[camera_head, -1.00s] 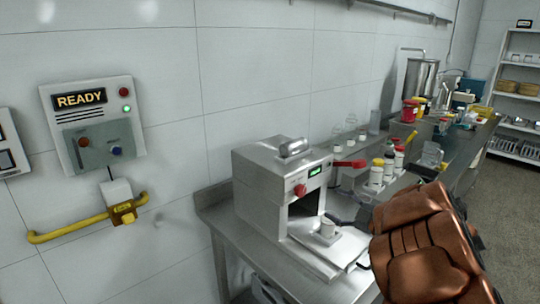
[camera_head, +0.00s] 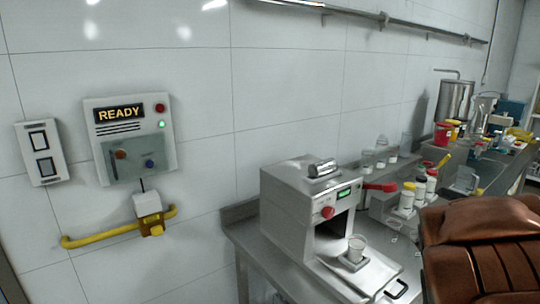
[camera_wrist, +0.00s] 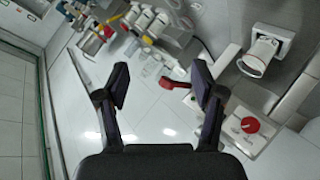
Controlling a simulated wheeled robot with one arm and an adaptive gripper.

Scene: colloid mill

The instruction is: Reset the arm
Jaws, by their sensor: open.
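My gripper (camera_wrist: 160,85) is open and empty in the wrist view, its two dark fingers spread apart over the scene. In the head view my copper-coloured arm fills the lower right corner, and the gripper itself is out of that picture.
A wall panel (camera_head: 130,138) reads READY with a green light lit. A white switch plate (camera_head: 41,151) and a yellow pipe (camera_head: 95,238) are on the wall. Several bottles (camera_head: 418,190) and containers crowd the bench behind the machine. A shelf rail (camera_head: 400,22) runs above.

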